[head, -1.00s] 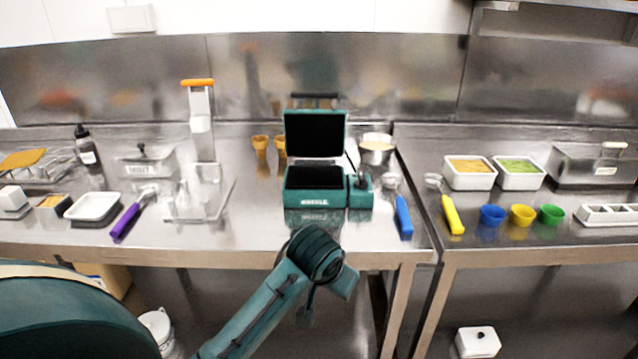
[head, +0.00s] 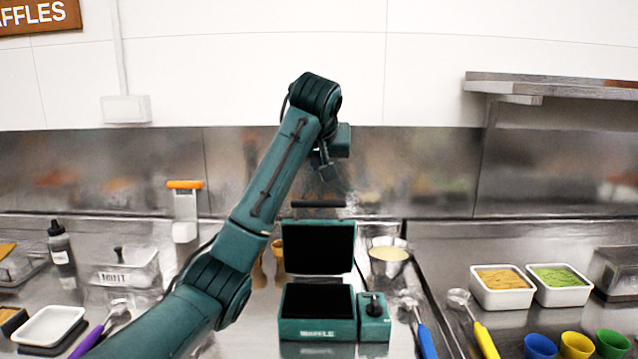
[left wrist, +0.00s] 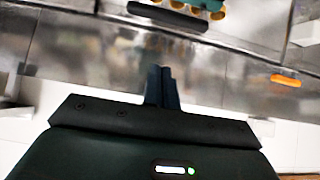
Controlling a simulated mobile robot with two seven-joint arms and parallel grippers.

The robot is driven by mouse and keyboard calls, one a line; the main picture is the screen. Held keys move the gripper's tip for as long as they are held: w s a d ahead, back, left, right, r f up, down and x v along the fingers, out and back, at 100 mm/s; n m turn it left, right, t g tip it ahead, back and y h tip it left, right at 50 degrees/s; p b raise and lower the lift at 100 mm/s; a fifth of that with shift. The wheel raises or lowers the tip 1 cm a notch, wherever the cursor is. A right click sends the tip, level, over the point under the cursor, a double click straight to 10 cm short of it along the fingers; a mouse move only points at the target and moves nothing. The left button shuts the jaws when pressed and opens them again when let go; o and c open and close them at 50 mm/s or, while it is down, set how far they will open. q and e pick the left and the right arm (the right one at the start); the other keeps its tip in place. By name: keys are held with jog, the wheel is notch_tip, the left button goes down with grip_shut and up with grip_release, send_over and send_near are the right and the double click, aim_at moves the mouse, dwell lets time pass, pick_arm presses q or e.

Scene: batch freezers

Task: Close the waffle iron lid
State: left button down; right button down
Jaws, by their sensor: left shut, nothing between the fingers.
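The teal waffle iron (head: 318,328) stands on the steel counter in the head view, with its lid (head: 318,248) raised upright and the dark plates showing. A black handle bar (head: 318,204) runs above the lid's top edge. My left arm reaches up from the lower left, and its wrist is above and behind the lid, apart from it. The left gripper's fingers are hard to make out in the head view. In the left wrist view the left gripper (left wrist: 162,85) is shut and empty. A dark bar, which looks like the lid handle (left wrist: 168,16), lies beyond the fingertips. My right gripper is not in view.
A pot of batter (head: 388,256) stands right of the lid. Blue (head: 426,340) and yellow (head: 486,340) handled scoops lie to the right. An orange-topped dispenser (head: 185,210) stands at the back left. A steel shelf (head: 560,86) juts out at upper right.

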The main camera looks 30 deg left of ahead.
aim_at(318, 200)
pick_arm(q)
jog(key=w+f+p, duration=0.1)
jog(key=f, duration=0.1)
jog(key=w+a+f+p, duration=0.1)
jog(key=f, duration=0.1)
jog(key=w+a+f+p, duration=0.1)
jog(key=f, duration=0.2)
jog(key=shift+w+a, duration=0.15)
jog(key=shift+w, duration=0.1)
jog(key=shift+s+d+f, duration=0.1)
jog(key=shift+s+d, duration=0.25)
jog(key=shift+s, duration=0.15)
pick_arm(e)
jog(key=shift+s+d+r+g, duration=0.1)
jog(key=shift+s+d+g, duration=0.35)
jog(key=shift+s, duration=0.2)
